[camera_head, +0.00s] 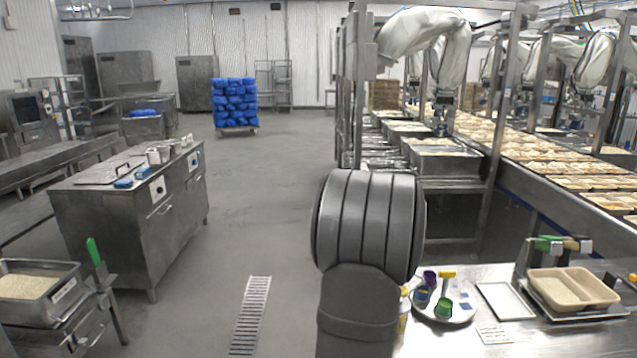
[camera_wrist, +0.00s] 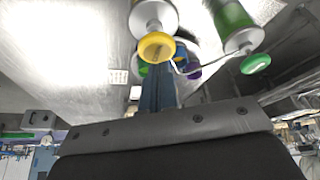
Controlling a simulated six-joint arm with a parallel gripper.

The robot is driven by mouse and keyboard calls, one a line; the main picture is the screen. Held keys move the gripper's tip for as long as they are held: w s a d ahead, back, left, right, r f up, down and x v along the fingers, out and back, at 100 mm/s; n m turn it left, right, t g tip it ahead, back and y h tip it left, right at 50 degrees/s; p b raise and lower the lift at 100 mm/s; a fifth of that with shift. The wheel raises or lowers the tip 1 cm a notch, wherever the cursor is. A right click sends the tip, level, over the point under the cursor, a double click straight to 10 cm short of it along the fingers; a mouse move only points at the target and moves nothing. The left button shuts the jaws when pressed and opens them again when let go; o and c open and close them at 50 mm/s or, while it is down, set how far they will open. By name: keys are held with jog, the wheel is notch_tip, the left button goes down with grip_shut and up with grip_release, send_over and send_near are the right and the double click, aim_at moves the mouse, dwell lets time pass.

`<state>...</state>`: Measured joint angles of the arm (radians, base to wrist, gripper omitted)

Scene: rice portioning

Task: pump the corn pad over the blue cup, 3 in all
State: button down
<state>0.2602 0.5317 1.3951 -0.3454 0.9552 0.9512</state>
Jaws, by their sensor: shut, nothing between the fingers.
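The blue cup (camera_head: 421,295) stands on a round white plate (camera_head: 462,316) at the bottom right of the head view. A purple cup (camera_head: 430,277) and a green cup (camera_head: 444,308) stand beside it. In the wrist view a round yellow pad (camera_wrist: 156,47), which I take for the corn pad, sits on a pale dispenser with a metal neck. My gripper (camera_wrist: 157,72) is shut and empty, its blue fingers pointing at that pad. I cannot tell whether they touch it. The fingers are hidden behind my arm in the head view.
A dispenser with a green pad (camera_wrist: 255,63) is close on the right in the wrist view.

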jog(key=shift+f, duration=0.1)
dwell(0.6)
jog(key=shift+f, duration=1.35)
jog(key=shift+r, duration=1.5)
jog(key=shift+r, duration=3)
